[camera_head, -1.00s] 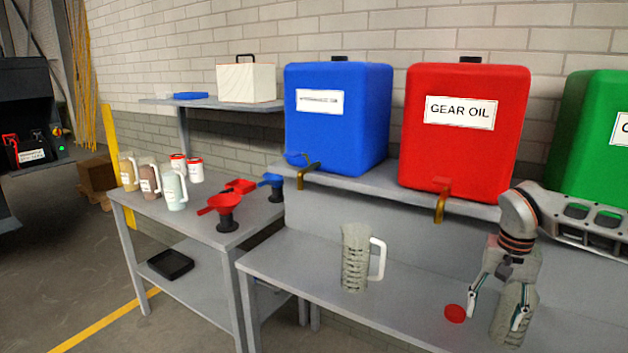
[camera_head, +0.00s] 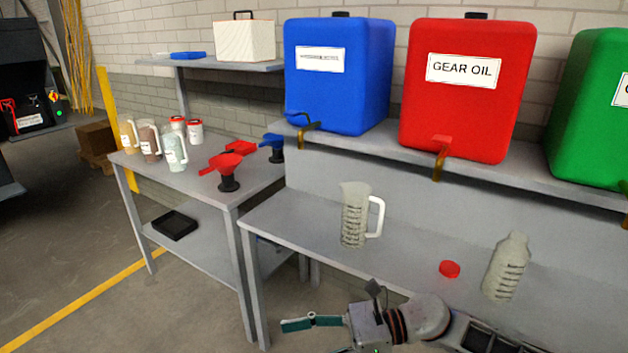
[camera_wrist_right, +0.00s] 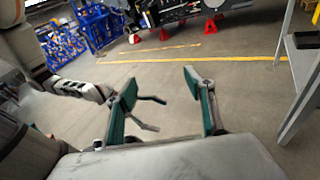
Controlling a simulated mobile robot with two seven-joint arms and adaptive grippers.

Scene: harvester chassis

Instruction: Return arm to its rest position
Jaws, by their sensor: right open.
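My right arm comes in from the lower right of the head view. Its gripper (camera_head: 312,322) is low in front of the bench, pointing left, clear of the bottle and jug. In the right wrist view the right gripper (camera_wrist_right: 160,84) has its two green-padded fingers wide apart with only floor between them. An arm link, likely of my left arm (camera_wrist_right: 75,88), shows at the left of that view, with dark finger-like parts partly behind the right gripper's finger. The left gripper is not in the head view.
On the bench (camera_head: 300,235) stand a clear jug (camera_head: 354,215), a red cap (camera_head: 450,269) and an upright clear bottle (camera_head: 506,267). Blue (camera_head: 338,75), red (camera_head: 467,90) and green (camera_head: 595,110) tanks stand on the shelf above. A side table (camera_head: 200,180) holds funnels and jugs. Open floor lies ahead of the gripper.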

